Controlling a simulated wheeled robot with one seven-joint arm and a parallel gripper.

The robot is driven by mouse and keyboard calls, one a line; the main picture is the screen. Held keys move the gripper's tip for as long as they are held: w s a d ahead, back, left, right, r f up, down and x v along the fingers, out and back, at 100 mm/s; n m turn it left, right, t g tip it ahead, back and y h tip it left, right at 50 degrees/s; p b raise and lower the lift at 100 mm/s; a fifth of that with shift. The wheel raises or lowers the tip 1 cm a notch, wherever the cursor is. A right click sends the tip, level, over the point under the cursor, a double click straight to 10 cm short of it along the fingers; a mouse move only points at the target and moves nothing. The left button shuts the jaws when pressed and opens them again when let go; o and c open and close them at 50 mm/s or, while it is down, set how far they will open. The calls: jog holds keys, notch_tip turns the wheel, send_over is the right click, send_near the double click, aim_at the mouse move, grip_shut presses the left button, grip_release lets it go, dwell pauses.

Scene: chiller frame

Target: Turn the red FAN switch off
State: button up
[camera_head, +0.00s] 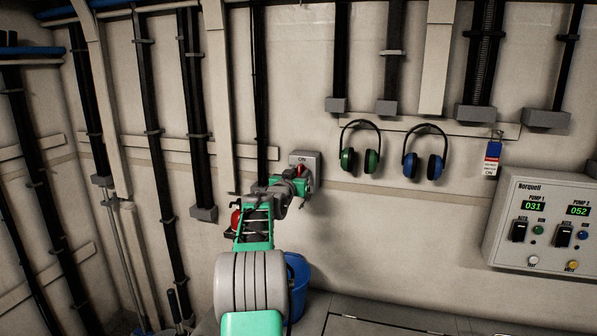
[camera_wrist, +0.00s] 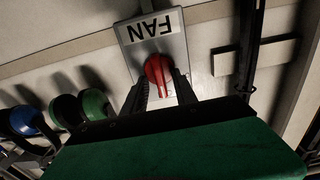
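The red FAN switch (camera_wrist: 158,72) is a round knob with a raised grip on a grey plate. The FAN label (camera_wrist: 150,28) appears upside down in the wrist view, and the grip points away from it. In the head view the switch box (camera_head: 311,160) is on the wall, with ON readable above the red knob (camera_head: 300,171). My gripper (camera_wrist: 160,79) is at the switch, with one dark finger on each side of the knob's grip. Gaps show between the fingers and the grip; contact at the tips cannot be told. My arm partly hides the box in the head view.
Green ear muffs (camera_head: 373,160) and blue ear muffs (camera_head: 410,167) hang right of the switch. A tag (camera_head: 492,158) and a pump control panel (camera_head: 535,255) are farther right. Vertical pipes (camera_head: 195,110) line the left wall. A blue bucket (camera_head: 299,282) stands below, behind my arm.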

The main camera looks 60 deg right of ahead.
jog(key=shift+c, duration=0.2)
grip_shut()
dwell(0.5)
